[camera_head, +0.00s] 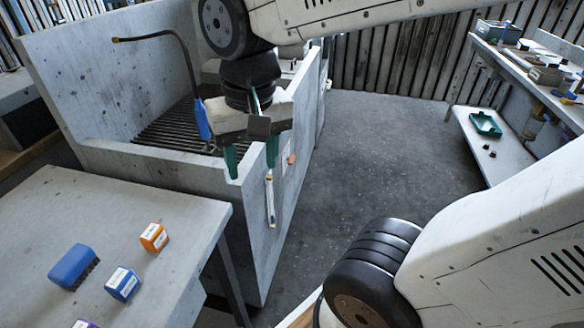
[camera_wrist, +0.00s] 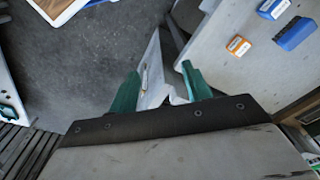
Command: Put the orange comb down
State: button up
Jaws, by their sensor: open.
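The orange comb (camera_head: 153,237) appears to be the small orange block with a white label lying on the grey table at lower left; its teeth cannot be made out. It also shows in the wrist view (camera_wrist: 238,45), right of my fingers. My gripper (camera_head: 251,166) has two green fingers spread apart, with nothing between them. It hangs over the near edge of the concrete housing, up and to the right of the comb and apart from it. In the wrist view, my gripper (camera_wrist: 160,70) is also open and empty.
The grey table (camera_head: 60,205) also holds a blue brush (camera_head: 73,268), a blue labelled block (camera_head: 122,284) and a purple piece (camera_head: 85,323). A blue-handled hooked tool (camera_head: 202,120) stands at the concrete housing (camera_head: 160,165). A green tray (camera_head: 485,124) sits on the right bench. The floor between is clear.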

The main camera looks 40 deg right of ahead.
jog(key=s+d+n, duration=0.3)
jog(key=s, duration=0.3)
jog(key=shift+f, duration=0.3)
jog(key=shift+d, duration=0.1)
dwell(0.8)
jog(key=o, duration=0.4)
jog(key=n+g, duration=0.1)
jog(key=n, duration=0.6)
send_over(151, 231)
jog(key=f, duration=1)
jog(key=shift+w+d+f, duration=0.1)
jog(key=shift+w+f, duration=0.15)
jog(key=shift+w, duration=0.05)
jog(key=shift+w+f, duration=0.1)
jog(key=shift+w, duration=0.05)
jog(key=f, duration=0.5)
jog(key=s+f, duration=0.1)
jog(key=f, duration=0.1)
jog(key=shift+f, duration=0.2)
